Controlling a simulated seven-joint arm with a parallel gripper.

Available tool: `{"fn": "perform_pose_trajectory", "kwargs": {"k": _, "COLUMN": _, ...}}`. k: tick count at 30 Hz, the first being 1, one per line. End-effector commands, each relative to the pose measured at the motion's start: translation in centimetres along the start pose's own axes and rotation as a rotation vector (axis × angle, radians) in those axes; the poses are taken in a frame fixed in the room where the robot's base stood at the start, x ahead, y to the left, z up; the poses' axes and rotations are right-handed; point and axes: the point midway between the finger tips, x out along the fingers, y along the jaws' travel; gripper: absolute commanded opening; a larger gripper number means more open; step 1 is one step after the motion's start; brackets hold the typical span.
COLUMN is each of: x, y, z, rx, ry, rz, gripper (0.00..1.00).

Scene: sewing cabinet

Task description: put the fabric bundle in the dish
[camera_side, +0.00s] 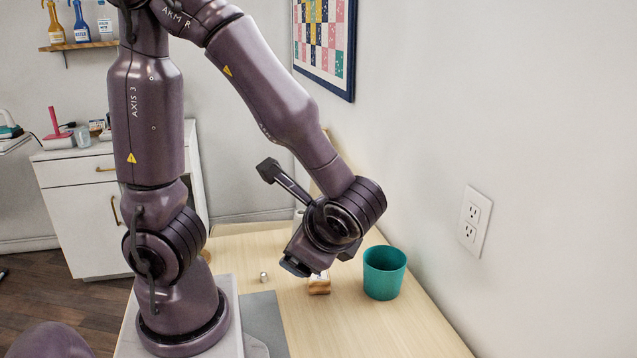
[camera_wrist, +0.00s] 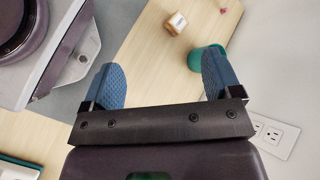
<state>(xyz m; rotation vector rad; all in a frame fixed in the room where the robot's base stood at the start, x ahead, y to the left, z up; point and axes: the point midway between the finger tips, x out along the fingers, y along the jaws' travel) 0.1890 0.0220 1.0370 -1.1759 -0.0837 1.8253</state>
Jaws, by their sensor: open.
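I cannot make out a fabric bundle or a plain dish for certain in either view. A teal, cup-like container (camera_side: 384,273) stands on the table near the wall; it also shows in the wrist view (camera_wrist: 196,58), partly hidden by a finger. My gripper (camera_side: 295,267) hangs above the table, left of the teal container in the side view. In the wrist view my gripper (camera_wrist: 163,76) has its two blue fingers wide apart with nothing between them. My wrist hides part of the table behind it in the side view.
A wooden block with a white label (camera_side: 319,285) sits left of the teal container; it also shows in the wrist view (camera_wrist: 176,23). A small silvery piece (camera_side: 263,277) lies farther left. A grey mat (camera_side: 264,322) lies beside my base. The wall with an outlet (camera_side: 473,222) bounds the right.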

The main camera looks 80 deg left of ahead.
Motion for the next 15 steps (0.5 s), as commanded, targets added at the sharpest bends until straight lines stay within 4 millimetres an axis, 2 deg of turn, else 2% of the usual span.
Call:
{"fn": "perform_pose_trajectory", "kwargs": {"k": 3, "x": -1.4, "y": -0.4, "z": 1.2, "rx": -0.245, "ry": 0.201, "rz": 0.236, "gripper": 0.84}}
{"fn": "perform_pose_trajectory", "kwargs": {"k": 6, "x": -3.3, "y": -1.0, "z": 1.8, "rx": -0.436, "ry": 0.39, "rz": 0.388, "gripper": 0.84}}
{"fn": "perform_pose_trajectory", "kwargs": {"k": 12, "x": -6.9, "y": -3.2, "z": 3.2, "rx": -0.721, "ry": 0.713, "rz": 0.541, "gripper": 0.84}}
{"fn": "perform_pose_trajectory", "kwargs": {"k": 15, "x": -8.0, "y": -4.0, "z": 3.8, "rx": -0.794, "ry": 0.803, "rz": 0.567, "gripper": 0.84}}
